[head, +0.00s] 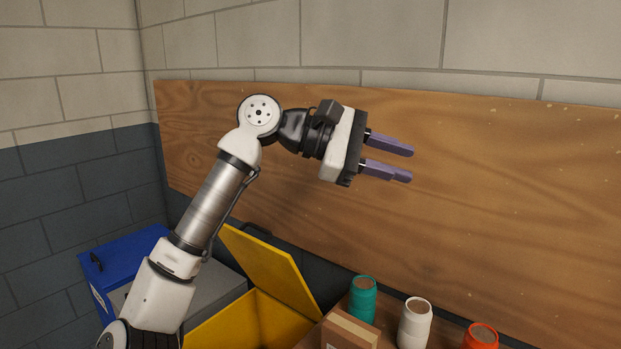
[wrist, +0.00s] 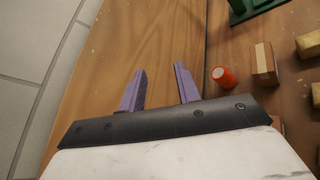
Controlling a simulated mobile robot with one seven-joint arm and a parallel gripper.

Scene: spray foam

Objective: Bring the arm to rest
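My gripper (head: 412,163) is raised in front of the wooden back panel in the head view, with its two purple fingers pointing right. The fingers are apart and nothing is between them. My arm rises from the lower left and bends at the elbow near the top. In the wrist view my gripper (wrist: 160,82) also shows open and empty, with bare wood beyond the fingers.
Below stand a teal can (head: 362,300), a white can (head: 414,325), an orange can (head: 481,337) and a cardboard box (head: 349,333). A yellow bin (head: 240,325) with its lid (head: 270,268) raised and a blue bin (head: 120,262) stand at the left. Space around my gripper is clear.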

